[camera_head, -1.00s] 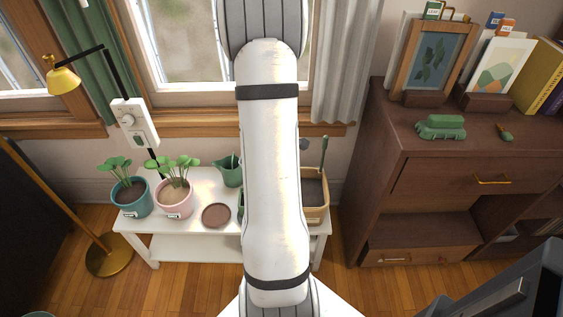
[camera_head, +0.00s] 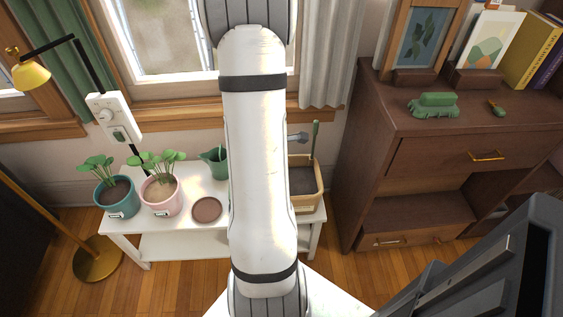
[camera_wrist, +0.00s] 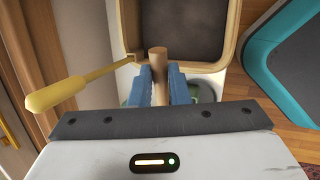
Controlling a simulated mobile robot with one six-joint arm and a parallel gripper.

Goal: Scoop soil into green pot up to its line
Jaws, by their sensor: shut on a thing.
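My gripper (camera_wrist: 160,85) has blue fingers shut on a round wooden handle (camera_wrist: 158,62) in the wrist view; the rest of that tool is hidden. In the head view my arm covers the gripper. A wooden box (camera_head: 309,207) of dark soil (camera_head: 302,181) stands at the right end of the white bench; it also fills the top of the wrist view (camera_wrist: 229,35). A small grey piece (camera_head: 298,138) juts out right of my arm, perhaps part of the tool. The green pot cannot be made out; a little green (camera_wrist: 206,94) shows below the fingers.
A teal pot (camera_head: 117,203) and a pink pot (camera_head: 160,202) with plants, a brown saucer (camera_head: 207,209) and a green jug (camera_head: 215,163) share the white bench (camera_head: 180,240). An upright green stick (camera_head: 316,140) rises at the box. A brown dresser (camera_head: 400,150) stands right.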

